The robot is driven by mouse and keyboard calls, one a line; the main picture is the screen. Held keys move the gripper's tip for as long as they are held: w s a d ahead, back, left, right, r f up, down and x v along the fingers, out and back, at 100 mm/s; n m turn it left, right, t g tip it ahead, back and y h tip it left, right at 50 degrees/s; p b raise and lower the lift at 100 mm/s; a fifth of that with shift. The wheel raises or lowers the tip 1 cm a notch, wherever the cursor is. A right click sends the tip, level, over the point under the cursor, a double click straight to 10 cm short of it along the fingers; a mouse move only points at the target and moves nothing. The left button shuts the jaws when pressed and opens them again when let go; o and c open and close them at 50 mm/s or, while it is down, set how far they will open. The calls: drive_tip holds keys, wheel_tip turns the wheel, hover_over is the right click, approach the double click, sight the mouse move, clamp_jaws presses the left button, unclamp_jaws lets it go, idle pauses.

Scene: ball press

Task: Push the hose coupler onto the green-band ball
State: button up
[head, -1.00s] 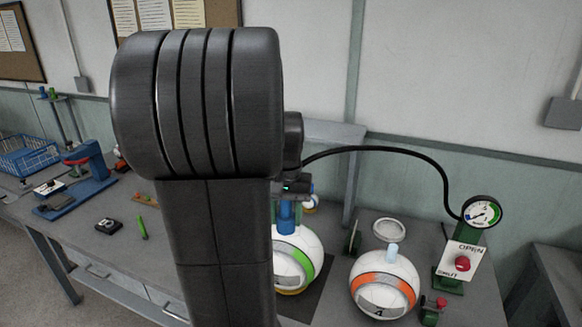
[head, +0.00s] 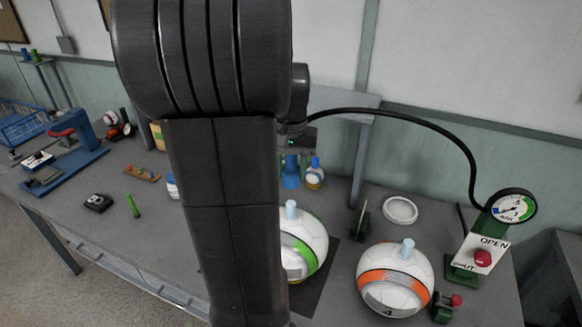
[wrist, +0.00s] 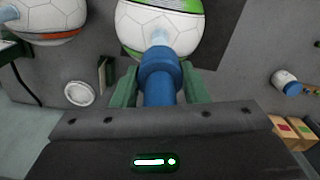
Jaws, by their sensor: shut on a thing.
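The green-band ball (head: 312,232) is white with a green band and sits on a dark mat. A pale blue stem (head: 291,210) stands up on its top. My gripper (wrist: 161,88) is shut on the blue hose coupler (head: 291,174), with a green finger on each side in the wrist view. In the head view the coupler hangs upright above the stem, with a small gap between them. In the wrist view the coupler (wrist: 159,65) overlaps the stem's lower part in the picture. My arm hides the ball's left side in the head view.
An orange-band ball (head: 393,288) with its own stem stands to the right. A black hose (head: 440,130) arches to the gauge (head: 513,207) above an OPEN/SHUT panel with a red knob (head: 482,258). A white ring (head: 400,210) and a small blue-capped bottle (head: 314,174) stand behind.

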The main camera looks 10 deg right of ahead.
drive_tip(key=b, duration=0.4)
hover_over(291, 203)
drive_tip(key=shift+f, duration=2.85)
drive_tip(key=shift+f+b, duration=0.9)
drive_tip(key=shift+f, duration=1.2)
drive_tip(key=o, duration=1.1)
drive_tip(key=shift+c, duration=0.2)
wheel_tip(291, 203, up, 14)
drive_tip(key=shift+f+b, duration=0.1)
drive_tip(key=shift+b, duration=0.25)
